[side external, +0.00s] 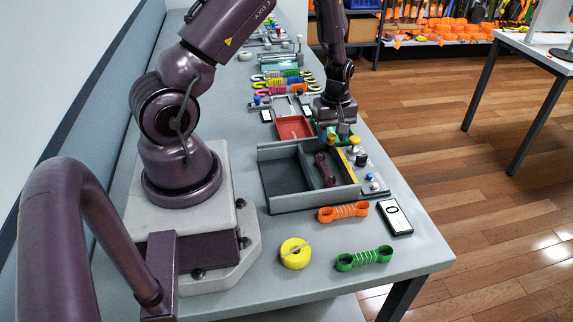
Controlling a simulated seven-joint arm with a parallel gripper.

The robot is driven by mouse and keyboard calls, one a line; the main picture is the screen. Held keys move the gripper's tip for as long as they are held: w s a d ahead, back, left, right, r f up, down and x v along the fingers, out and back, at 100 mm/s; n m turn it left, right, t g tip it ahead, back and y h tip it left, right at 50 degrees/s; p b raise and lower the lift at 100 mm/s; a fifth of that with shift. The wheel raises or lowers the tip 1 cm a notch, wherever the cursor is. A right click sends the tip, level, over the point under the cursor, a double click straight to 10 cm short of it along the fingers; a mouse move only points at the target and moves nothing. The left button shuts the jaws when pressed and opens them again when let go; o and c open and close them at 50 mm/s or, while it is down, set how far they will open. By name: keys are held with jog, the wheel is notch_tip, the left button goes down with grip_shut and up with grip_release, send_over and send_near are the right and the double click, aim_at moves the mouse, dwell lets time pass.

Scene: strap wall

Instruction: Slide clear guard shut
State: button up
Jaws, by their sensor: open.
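My gripper (335,124) points down over the back right part of the bench, just behind the grey divided tray. Its jaws look open, but the fingertips are small and partly hidden. A clear, teal-tinted cover (279,61) lies farther back on the bench and may be the clear guard. Whether it is open or shut is too small to tell.
The grey tray (281,201) holds a dark purple strap (324,170). A red tray (294,128) sits behind it. An orange strap (343,212), green strap (364,258), yellow roll (295,254) and black-and-white counter (395,217) lie in front. Several coloured straps (283,82) lie farther back.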

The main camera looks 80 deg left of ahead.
jog(key=shift+r, duration=2.6)
jog(key=shift+c, duration=1.3)
jog(key=shift+r, duration=0.35)
jog(key=c, duration=0.4)
jog(key=shift+r, duration=2.65)
